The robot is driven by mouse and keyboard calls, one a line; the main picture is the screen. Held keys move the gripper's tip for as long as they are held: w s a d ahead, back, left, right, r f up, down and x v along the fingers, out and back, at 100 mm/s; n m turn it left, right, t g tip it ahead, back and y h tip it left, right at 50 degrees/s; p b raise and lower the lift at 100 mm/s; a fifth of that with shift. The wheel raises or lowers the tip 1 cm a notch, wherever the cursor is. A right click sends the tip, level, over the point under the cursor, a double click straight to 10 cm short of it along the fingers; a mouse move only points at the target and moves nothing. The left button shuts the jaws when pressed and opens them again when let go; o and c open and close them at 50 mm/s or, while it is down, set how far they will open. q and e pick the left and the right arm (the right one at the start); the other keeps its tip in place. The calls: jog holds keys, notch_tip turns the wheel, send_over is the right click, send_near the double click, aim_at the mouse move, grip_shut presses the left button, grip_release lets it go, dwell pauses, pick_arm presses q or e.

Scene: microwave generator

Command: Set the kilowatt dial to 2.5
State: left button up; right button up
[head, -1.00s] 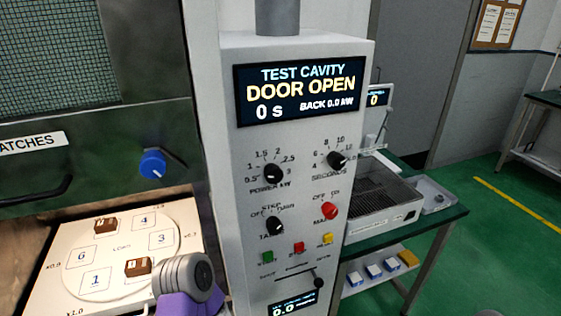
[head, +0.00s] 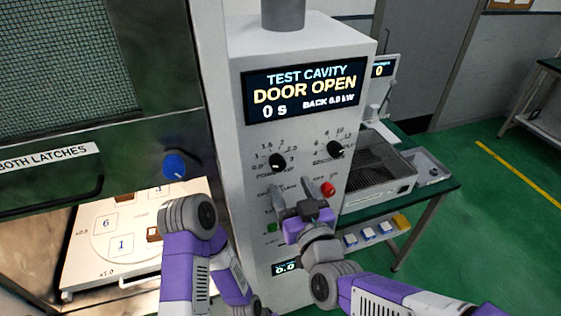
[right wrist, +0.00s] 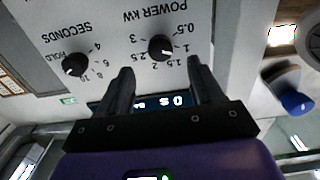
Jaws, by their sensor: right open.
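The kilowatt dial (head: 277,162) is a black knob labelled POWER kW, at the upper left of the grey panel. It also shows upside down in the right wrist view (right wrist: 161,46). My right gripper (head: 294,190) is open and empty, below the dial in the head view. In the right wrist view its two fingers (right wrist: 160,68) point at the dial, one to each side, and appear short of it. My left gripper is out of view; only my left arm shows.
The SECONDS dial (head: 335,149) is right of the kilowatt dial, with a red knob (head: 328,188) below it. The display (head: 305,92) reads DOOR OPEN. A blue knob (head: 175,165) sits on the cavity door at left. My right gripper hides part of the lower panel.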

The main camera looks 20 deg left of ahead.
aim_at(280, 167)
jog(key=x, duration=0.7)
jog(key=shift+w+a, duration=0.1)
jog(key=shift+w, duration=0.05)
